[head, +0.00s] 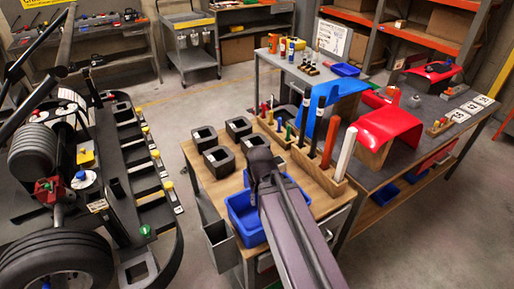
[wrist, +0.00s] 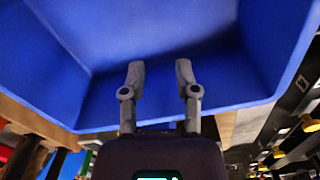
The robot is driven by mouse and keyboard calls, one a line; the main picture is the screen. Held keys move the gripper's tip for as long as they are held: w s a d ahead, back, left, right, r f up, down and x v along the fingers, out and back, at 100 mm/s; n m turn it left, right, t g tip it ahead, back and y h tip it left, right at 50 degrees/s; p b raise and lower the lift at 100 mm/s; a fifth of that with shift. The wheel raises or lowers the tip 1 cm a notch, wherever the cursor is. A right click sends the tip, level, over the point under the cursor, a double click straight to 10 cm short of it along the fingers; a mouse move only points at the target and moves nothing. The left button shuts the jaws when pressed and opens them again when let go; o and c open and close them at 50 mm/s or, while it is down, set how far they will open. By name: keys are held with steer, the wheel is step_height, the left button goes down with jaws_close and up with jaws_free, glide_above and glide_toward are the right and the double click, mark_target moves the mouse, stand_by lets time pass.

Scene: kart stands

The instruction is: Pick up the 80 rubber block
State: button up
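Several dark blocks with pale square tops stand on the wooden bench top (head: 183,150), among them a front block (head: 219,161), a left block (head: 203,138) and a right block (head: 238,127). I cannot read any number on them, so I cannot tell which is the 80 rubber block. My gripper (head: 262,168) is above the blue bin (head: 236,207) at the bench's front. In the wrist view, my gripper (wrist: 160,75) has its two fingers apart with nothing between them. The blue bin (wrist: 75,95) fills most of that view, and no block shows in it.
A wooden rack (head: 325,175) with upright tools stands right of the bins. A grey bin (head: 221,244) hangs on the bench's left side. A kart (head: 60,190) stands at the left, with a strip of floor between. A second table (head: 420,120) holds red panels.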

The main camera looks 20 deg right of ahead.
steer(key=shift+r, duration=0.1)
step_height(320, 180, up, 15)
steer(key=p, duration=1.5)
steer(key=shift+o, duration=1.2)
steer(key=shift+s, duration=0.15)
